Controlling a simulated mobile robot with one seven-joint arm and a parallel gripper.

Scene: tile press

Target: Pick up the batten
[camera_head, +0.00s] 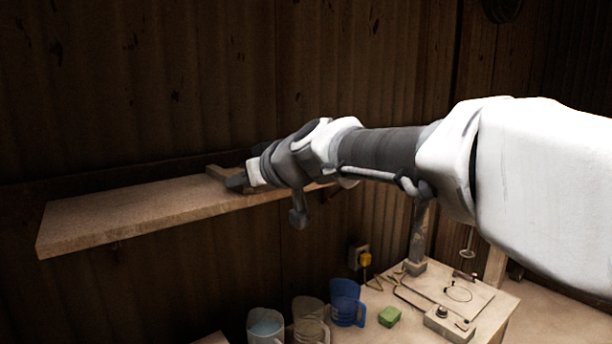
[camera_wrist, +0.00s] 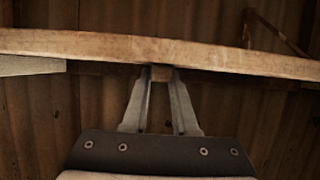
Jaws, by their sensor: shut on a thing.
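The batten (camera_head: 217,172) is a light brown wooden piece on the wall shelf, partly hidden behind my gripper in the head view. My gripper (camera_head: 238,183) reaches in from the right at the shelf's right half. In the wrist view its two fingers (camera_wrist: 160,84) are close together, with a small wooden end of the batten (camera_wrist: 160,73) between their tips. The gripper is shut on it. The rest of the batten is hidden in the wrist view. I cannot tell whether it is clear of the shelf.
The long wooden shelf (camera_head: 110,216) runs along the dark plank wall. The shelf's left part is bare.

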